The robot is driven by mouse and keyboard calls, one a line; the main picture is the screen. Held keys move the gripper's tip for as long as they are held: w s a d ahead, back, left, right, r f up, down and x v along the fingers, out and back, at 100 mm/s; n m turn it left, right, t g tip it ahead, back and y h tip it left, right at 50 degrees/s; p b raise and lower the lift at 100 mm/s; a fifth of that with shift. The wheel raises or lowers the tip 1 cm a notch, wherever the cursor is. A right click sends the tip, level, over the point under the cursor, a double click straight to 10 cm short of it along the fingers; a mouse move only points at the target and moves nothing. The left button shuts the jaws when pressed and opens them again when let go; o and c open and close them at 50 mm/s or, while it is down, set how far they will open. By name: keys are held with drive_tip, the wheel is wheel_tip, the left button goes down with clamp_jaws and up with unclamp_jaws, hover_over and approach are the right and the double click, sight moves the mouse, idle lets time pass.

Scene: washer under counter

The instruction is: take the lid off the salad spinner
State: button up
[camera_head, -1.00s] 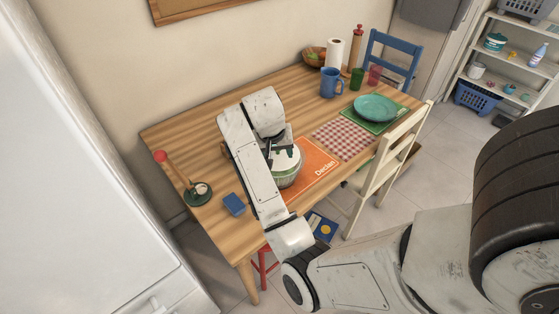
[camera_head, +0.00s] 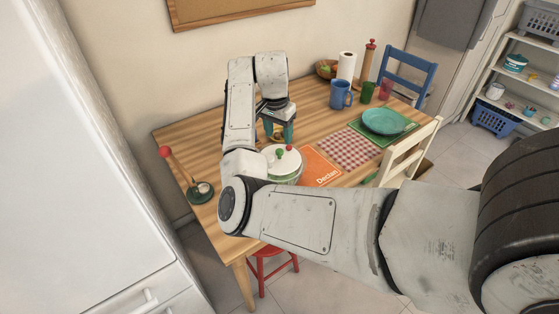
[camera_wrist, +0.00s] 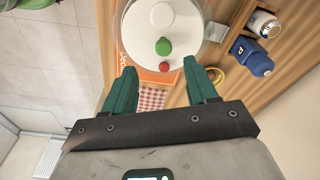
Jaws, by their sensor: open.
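The salad spinner (camera_head: 285,178) stands on the wooden table, at the left end of an orange placemat. Its white lid (camera_head: 291,163) sits on the bowl, with a green knob (camera_head: 280,153) and a small red button on top. In the wrist view the lid (camera_wrist: 150,20) is at the top, the green knob (camera_wrist: 163,47) and red button (camera_wrist: 164,66) lying in line with the gap between the fingers. My gripper (camera_head: 278,136) is open and empty, with green fingers. It is on the wall side of the spinner, apart from the knob.
An orange placemat (camera_head: 320,168) and a checkered mat (camera_head: 346,148) lie to the right. A blue mug (camera_head: 340,94) and a teal plate (camera_head: 384,121) are farther right. A blue bottle (camera_wrist: 251,56) and a yellow ring (camera_wrist: 216,75) are near my gripper. A red-knobbed stick (camera_head: 166,152) stands left.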

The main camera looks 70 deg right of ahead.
sight(280, 150)
drive_tip(key=shift+w+d+f+p, duration=0.1)
drive_tip(key=shift+d+f+p, duration=0.1)
drive_tip(key=shift+f, duration=1)
drive_tip(key=shift+d+f+p, duration=0.2)
drive_tip(key=shift+f+p, duration=0.05)
drive_tip(key=shift+f, duration=1)
drive_tip(key=shift+w+d+f+p, duration=0.1)
drive_tip(key=shift+d+f+p, duration=0.1)
drive_tip(key=shift+f, duration=1)
clamp_jaws()
